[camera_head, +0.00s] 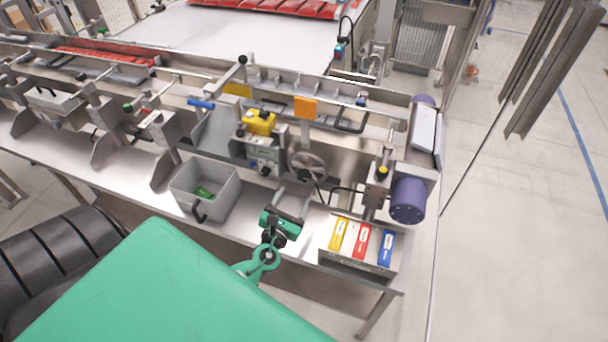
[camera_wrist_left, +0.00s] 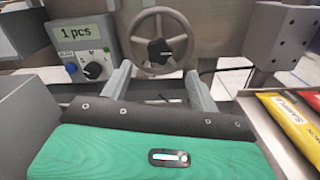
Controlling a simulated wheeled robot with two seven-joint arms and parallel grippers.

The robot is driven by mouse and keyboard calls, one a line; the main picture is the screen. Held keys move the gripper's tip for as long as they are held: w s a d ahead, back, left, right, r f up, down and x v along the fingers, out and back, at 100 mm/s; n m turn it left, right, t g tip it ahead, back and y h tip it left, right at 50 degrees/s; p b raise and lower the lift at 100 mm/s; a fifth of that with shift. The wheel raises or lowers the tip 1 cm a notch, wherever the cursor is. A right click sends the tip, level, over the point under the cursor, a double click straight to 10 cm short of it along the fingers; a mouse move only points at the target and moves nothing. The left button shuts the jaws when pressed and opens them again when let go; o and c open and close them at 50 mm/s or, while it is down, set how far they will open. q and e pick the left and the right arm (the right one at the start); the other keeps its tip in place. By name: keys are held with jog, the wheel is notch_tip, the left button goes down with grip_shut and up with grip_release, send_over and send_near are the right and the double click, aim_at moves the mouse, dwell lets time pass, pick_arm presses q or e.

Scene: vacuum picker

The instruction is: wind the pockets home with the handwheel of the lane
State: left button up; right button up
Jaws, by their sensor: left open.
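The handwheel (camera_head: 308,165) is a grey spoked wheel with a dark hub on the front of the lane. It also shows in the left wrist view (camera_wrist_left: 158,45), upright and straight ahead, with a small knob at its lower rim. My left gripper (camera_head: 292,201) is open and empty, just in front of and below the wheel. In the left wrist view its two grey fingers (camera_wrist_left: 157,76) stand apart, one on each side below the wheel, and do not appear to touch it. The lane's pockets (camera_head: 290,85) are partly hidden behind bars and rails. My right gripper is not in view.
A control box (camera_wrist_left: 85,50) reading "1 pcs" stands left of the wheel. A grey bin (camera_head: 222,190) sits further left. A tray of yellow, red and blue packs (camera_head: 360,240) and a purple motor (camera_head: 408,200) are at the right. A dark cable runs below the wheel.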

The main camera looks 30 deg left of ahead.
aim_at(303, 177)
pick_arm(q)
jog(key=p+x, duration=0.1)
jog(key=x, duration=0.7)
jog(key=shift+w, duration=0.2)
jog(key=shift+w+a, duration=0.15)
jog(key=shift+w, duration=0.35)
jog(key=shift+c, duration=0.3)
